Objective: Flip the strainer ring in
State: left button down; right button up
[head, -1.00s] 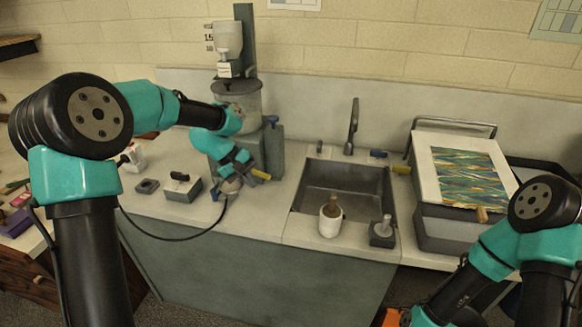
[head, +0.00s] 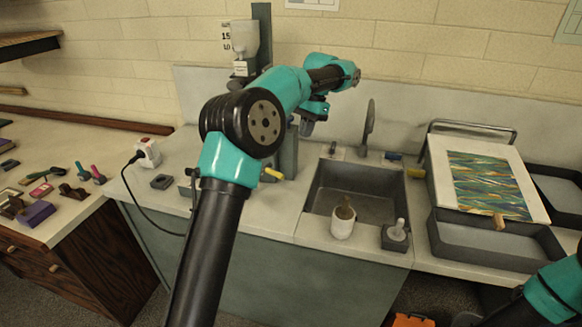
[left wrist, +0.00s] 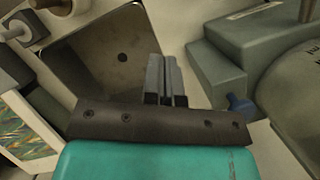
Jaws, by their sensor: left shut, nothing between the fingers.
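I cannot make out the strainer ring as a separate part in either view. The machine with the white hopper (head: 244,40) stands against the back wall, and my left arm hides most of its lower part. In the left wrist view, a rounded grey vessel (left wrist: 298,95) and a blue knob (left wrist: 240,104) show at the right. My left gripper (head: 307,130) points down between the machine and the sink. In the left wrist view its fingers (left wrist: 162,75) are together, with nothing between them. My right arm is at the lower right; its gripper is out of frame.
The sink (head: 350,192) lies right of my left gripper, with a tap (head: 368,125) behind it. A white cup (head: 343,222) and a grey block with a knob (head: 395,236) stand at its front edge. A marbled print (head: 488,185) lies over trays at the right.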

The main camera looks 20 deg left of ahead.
pick_arm(q)
jog(key=shift+a, duration=0.1)
dwell(0.3)
jog(key=s+a+f, duration=0.2)
jog(key=s+f, duration=0.4)
jog(key=f, duration=0.4)
jog(key=shift+s+a+f, duration=0.15)
jog(key=shift+s+a, duration=0.05)
jog(key=shift+a, duration=0.1)
